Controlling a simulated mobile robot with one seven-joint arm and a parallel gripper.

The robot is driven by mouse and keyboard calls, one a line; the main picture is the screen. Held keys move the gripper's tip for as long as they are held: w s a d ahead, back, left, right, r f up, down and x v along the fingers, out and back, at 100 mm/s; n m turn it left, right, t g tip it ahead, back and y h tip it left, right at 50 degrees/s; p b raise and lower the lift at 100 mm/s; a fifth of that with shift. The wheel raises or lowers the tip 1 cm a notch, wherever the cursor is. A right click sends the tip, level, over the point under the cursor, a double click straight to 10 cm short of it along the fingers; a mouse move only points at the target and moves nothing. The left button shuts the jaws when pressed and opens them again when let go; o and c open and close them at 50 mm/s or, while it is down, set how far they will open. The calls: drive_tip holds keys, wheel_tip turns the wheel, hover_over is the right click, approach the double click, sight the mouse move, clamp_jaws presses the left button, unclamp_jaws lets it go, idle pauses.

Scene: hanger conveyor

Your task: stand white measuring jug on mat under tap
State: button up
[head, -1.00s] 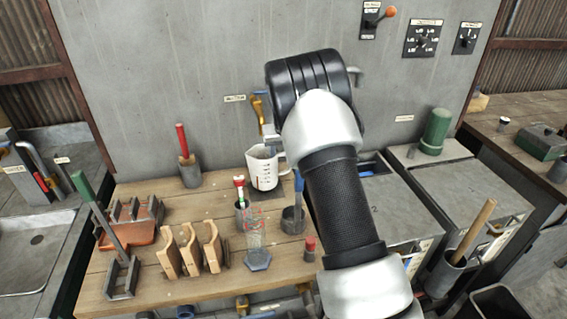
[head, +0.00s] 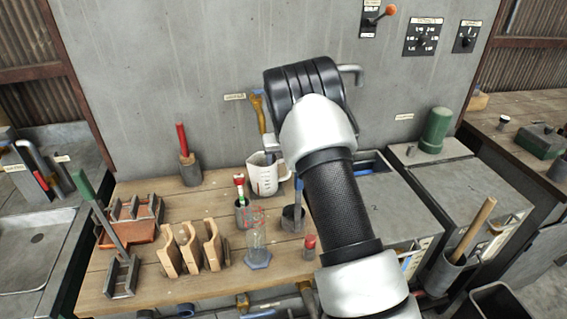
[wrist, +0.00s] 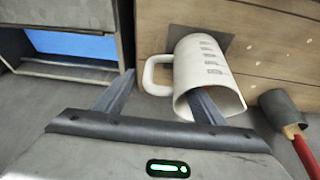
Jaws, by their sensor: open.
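The white measuring jug (head: 265,180) stands upright at the back of the wooden bench, below the brass-coloured tap (head: 258,112) on the wall. In the wrist view the jug (wrist: 212,70) has its handle to the left, and its base meets the dark mat (wrist: 226,41). How much of the base is on the mat is hard to tell. My gripper (wrist: 163,84) is open at the jug: one finger lies left of the handle, the other crosses the jug's mouth.
A red-handled tool in a grey holder (head: 190,172) stands left of the jug. A grey pot (head: 293,218), a clear cylinder (head: 258,245) and wooden racks (head: 190,250) stand in front. Grey cabinets (head: 435,205) are at the right.

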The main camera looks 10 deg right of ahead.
drive_tip(key=shift+r, duration=0.25)
drive_tip(key=s+a+r+y, duration=0.1)
drive_tip(key=s+a+r, duration=0.1)
drive_tip(key=s+r, duration=2.1)
drive_tip(key=s+a+r+t, duration=0.1)
drive_tip(key=s+a+r, duration=0.1)
drive_tip(key=s, duration=1.9)
drive_tip(key=shift+s+h, duration=0.25)
drive_tip(key=shift+h, duration=0.05)
